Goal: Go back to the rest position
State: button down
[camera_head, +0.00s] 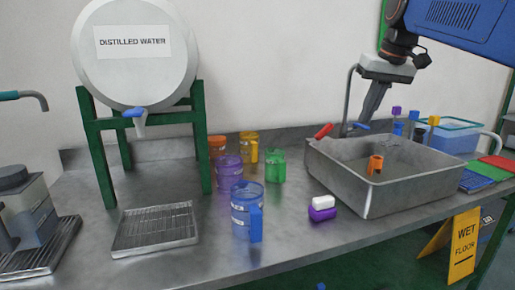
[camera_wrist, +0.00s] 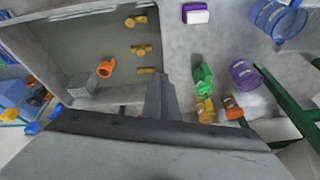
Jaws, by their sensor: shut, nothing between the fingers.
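My gripper (camera_head: 370,118) hangs above the back edge of the grey sink (camera_head: 335,172), fingers together and pointing down. It holds nothing. In the wrist view the closed fingers (camera_wrist: 158,82) lie between the sink and the green mug (camera_wrist: 202,80). The gripper appears clear of the things around it. My blue arm comes in from the upper right of the head view.
An orange item (camera_head: 375,164) lies in the sink. A faucet (camera_head: 349,100) stands behind it. Blue (camera_head: 247,212), purple (camera_head: 228,172) and green (camera_head: 275,166) mugs stand left of it. A water tank (camera_head: 135,65) is further left. A wet-floor sign (camera_head: 463,245) stands below.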

jog(key=s+f, duration=1.4)
jog(key=f, duration=0.2)
jog(key=s+f+h, duration=0.1)
jog(key=s+f, duration=1.3)
jog(key=f, duration=0.3)
jog(key=shift+s+f+m+t, duration=0.25)
jog(key=shift+f+m+t, duration=0.05)
jog(key=shift+m+t, duration=0.1)
